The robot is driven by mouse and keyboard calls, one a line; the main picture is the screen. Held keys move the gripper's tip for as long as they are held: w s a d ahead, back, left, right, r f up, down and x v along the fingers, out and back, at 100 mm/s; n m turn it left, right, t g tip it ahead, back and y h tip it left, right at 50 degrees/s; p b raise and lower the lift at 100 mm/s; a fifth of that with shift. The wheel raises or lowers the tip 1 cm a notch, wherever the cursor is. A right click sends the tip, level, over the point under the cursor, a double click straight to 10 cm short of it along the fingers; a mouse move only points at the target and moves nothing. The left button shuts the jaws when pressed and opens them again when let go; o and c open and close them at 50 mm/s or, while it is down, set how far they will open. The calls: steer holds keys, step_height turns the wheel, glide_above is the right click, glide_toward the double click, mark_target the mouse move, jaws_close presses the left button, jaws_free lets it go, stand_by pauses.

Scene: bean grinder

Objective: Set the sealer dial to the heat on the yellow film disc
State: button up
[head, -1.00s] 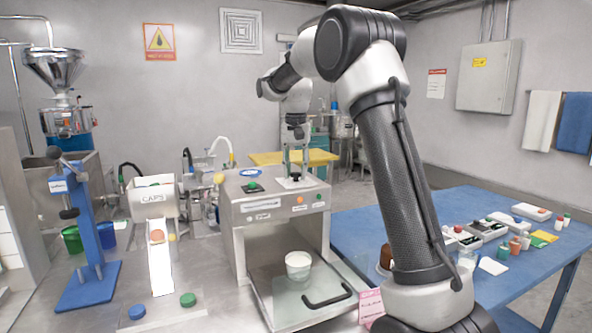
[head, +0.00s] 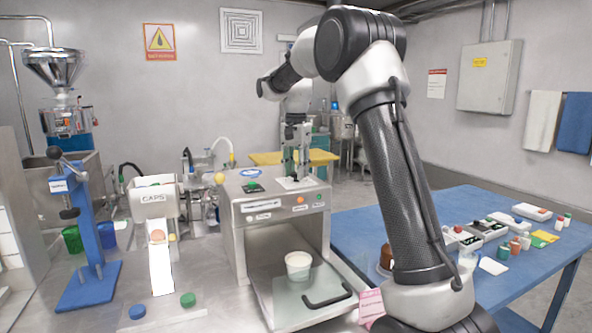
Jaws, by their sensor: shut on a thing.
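The sealer (head: 285,226) is a grey metal box in the middle of the head view. Its dial stands on a pale plate (head: 311,183) on the sealer's top, largely hidden by my fingers. My gripper (head: 296,174) points down over this plate and is shut on the dial. The dial's pointer and the marks around it are too small to read. I cannot make out a yellow film disc for sure.
A green button (head: 252,187) is on the sealer's top, left of my gripper. A caps dispenser (head: 153,202) and a blue press (head: 78,230) stand to the left. A blue table (head: 440,208) with small containers and a yellow card (head: 545,236) is to the right.

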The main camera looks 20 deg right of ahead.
steer(key=o, duration=1)
steer(key=shift+r, duration=0.15)
step_height(320, 180, up, 12)
